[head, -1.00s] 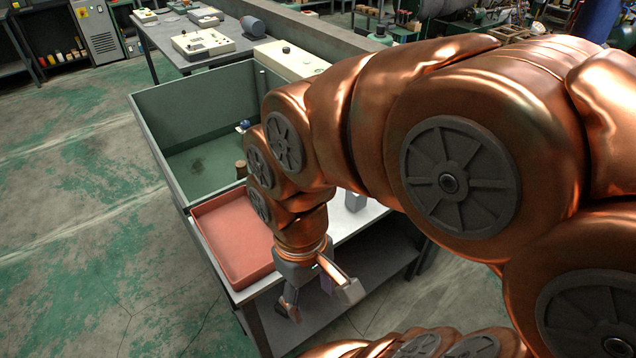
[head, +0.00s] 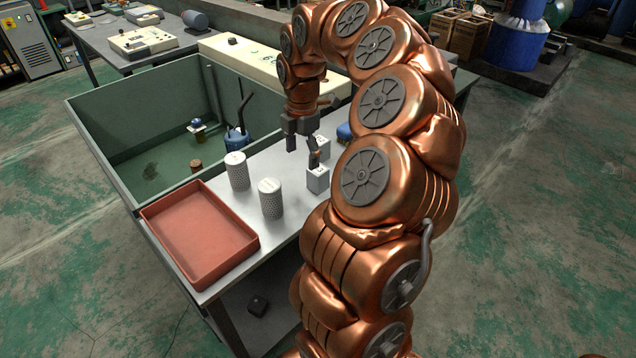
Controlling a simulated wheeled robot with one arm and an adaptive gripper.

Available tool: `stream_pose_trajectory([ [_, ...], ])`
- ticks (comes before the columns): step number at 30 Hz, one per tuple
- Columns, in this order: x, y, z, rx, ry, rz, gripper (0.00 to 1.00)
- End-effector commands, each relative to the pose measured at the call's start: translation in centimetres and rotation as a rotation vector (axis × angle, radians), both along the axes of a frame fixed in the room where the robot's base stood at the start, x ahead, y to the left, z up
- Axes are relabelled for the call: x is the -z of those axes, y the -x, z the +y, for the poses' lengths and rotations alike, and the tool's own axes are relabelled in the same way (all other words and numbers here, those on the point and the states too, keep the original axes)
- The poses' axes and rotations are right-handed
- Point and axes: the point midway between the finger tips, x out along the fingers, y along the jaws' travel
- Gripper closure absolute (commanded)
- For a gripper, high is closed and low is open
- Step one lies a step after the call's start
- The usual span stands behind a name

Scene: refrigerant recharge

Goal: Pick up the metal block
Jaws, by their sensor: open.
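Two small light grey blocks stand on the worktable (head: 225,287). The nearer block (head: 317,181) is in front and slightly right of my gripper, and the other block (head: 323,147) is behind it, partly hidden by my gripper. I cannot tell from their look which one is the metal block. My gripper (head: 302,156) points down over the table with its fingers apart and nothing between them. Its right fingertip is close to the top of the nearer block; I cannot tell whether they touch.
A red tray (head: 204,237) sits at the table's front left. A green basin (head: 140,150) adjoins, with a blue container (head: 236,138) near its right side. A blue item (head: 344,131) lies behind my arm.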

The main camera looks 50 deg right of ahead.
Motion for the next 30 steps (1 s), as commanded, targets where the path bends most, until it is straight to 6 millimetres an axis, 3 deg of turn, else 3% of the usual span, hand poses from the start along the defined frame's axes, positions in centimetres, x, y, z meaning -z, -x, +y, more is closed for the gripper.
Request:
stream_pose_trajectory([
  [3, 1.9, 0.5, -3.1, -0.043, 0.006, 0.014, 0.23],
  [7, 2.7, 0.9, -4.6, -0.068, 0.011, 0.019, 0.23],
  [22, 6.3, 1.0, -4.5, -0.074, 0.011, 0.020, 0.23],
  [30, 9.8, 1.1, -4.3, -0.073, 0.011, 0.020, 0.23],
])
